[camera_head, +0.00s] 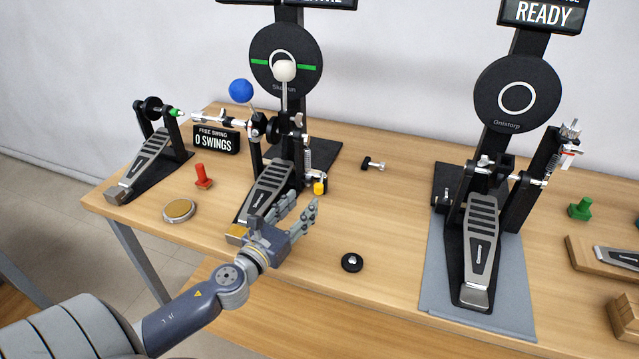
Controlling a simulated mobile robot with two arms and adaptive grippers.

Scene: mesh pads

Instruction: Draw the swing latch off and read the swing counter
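The swing counter (215,139) is a black box on the left part of the table, and its display reads "FREE SWING 0 SWINGS". Beside it stands a drum pedal (268,190) with a blue ball and a white beater in front of a round black pad (286,60). A small yellow knob (320,188) sits at the right of this pedal; I cannot tell which part is the swing latch. My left gripper (301,208) is over the front end of the pedal, below the yellow knob in the picture. Its fingers are apart and nothing shows between them. My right gripper is out of view.
A smaller pedal (146,160), a red peg (203,177) and a round brass disc (180,211) are at the left. A black knob (352,262) lies near the front edge. Another pedal (480,245) stands on a grey mat (440,285) at the right. The table between is mostly clear.

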